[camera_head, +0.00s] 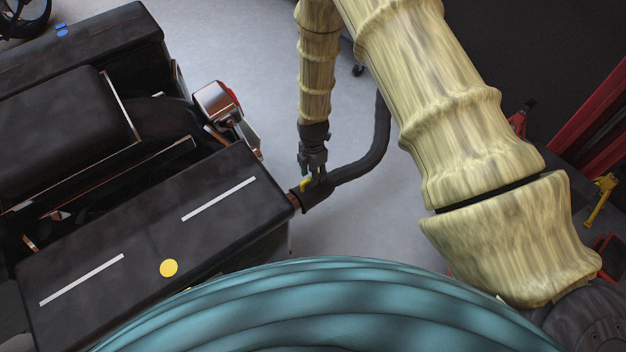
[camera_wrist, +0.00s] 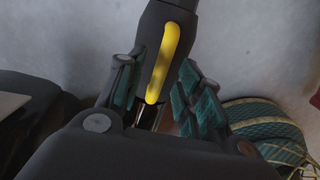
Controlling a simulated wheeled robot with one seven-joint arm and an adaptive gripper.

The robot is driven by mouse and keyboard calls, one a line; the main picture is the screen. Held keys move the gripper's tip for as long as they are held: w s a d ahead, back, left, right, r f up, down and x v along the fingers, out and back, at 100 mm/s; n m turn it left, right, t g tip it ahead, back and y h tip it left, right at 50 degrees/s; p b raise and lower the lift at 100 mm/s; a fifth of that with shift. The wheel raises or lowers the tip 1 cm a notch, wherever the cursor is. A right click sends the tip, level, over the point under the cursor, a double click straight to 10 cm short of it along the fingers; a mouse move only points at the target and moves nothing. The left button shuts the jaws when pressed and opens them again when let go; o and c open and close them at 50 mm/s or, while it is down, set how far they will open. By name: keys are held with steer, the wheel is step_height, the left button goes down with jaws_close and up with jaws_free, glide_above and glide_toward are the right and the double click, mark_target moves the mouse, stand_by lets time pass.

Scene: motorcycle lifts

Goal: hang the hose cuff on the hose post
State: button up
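The hose cuff (camera_head: 313,196) is dark with a yellow handle (camera_head: 305,184), at the end of a black hose beside the dark bench-like box. Its left end meets a short coppery pipe stub (camera_head: 294,202); I cannot tell whether it is fitted over it. My gripper (camera_head: 313,172) points down just above the cuff. In the wrist view the fingers of my gripper (camera_wrist: 160,95) are apart, one on each side of the yellow handle (camera_wrist: 165,62), with gaps visible, so it looks open. I cannot clearly make out a hose post.
The dark box (camera_head: 150,240) with white stripes and a yellow dot fills the left. A chrome lamp with a red lens (camera_head: 217,102) juts out near my forearm. The black hose (camera_head: 375,150) curves up behind my arm. Red posts (camera_head: 595,120) stand at right. Grey floor lies between.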

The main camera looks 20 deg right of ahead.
steer(key=shift+f, duration=0.65)
steer(key=shift+c, duration=0.4)
jaws_close()
steer(key=shift+r+p, duration=0.3)
steer(key=shift+p, duration=0.1)
steer(key=w+d, duration=0.2)
steer(key=d, duration=0.5)
steer(key=w+d, duration=0.3)
steer(key=d, duration=0.5)
steer(key=shift+w+f, duration=0.2)
steer(key=shift+w, duration=0.15)
stand_by(0.9)
steer(key=shift+a+r, duration=0.1)
stand_by(0.4)
